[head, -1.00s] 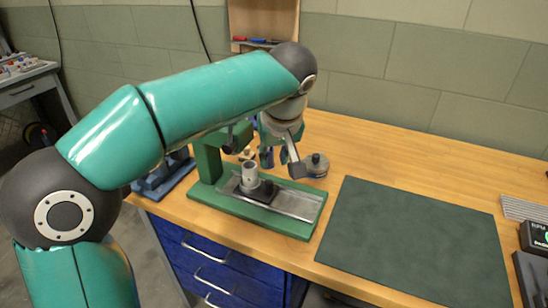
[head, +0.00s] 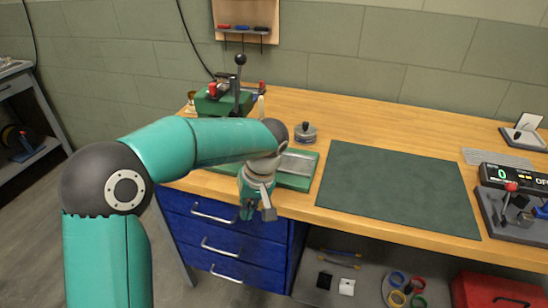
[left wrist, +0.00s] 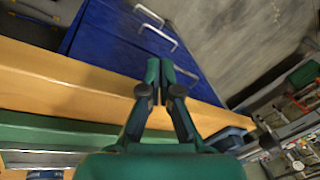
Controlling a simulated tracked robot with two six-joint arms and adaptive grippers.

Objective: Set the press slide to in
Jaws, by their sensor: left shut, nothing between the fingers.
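The green press (head: 225,102) with a black-knobbed lever stands at the back left of the bench. Its green base (head: 296,181) runs toward the right front, and the grey metal slide (head: 299,163) shows only at its right end. My left arm hides the rest of the slide and whatever is on it. My left gripper (head: 258,212) is shut and empty, pointing down in front of the bench edge, before the blue drawers. In the left wrist view its fingertips (left wrist: 158,72) are together, with the press base (left wrist: 60,128) at left. My right gripper is not in view.
A dark green mat (head: 395,187) lies right of the press. A round grey weight-like part (head: 305,133) stands behind the slide. The bench's wooden front edge (head: 380,226) and blue drawers (head: 220,235) are close to my left gripper. A control box (head: 515,180) stands far right.

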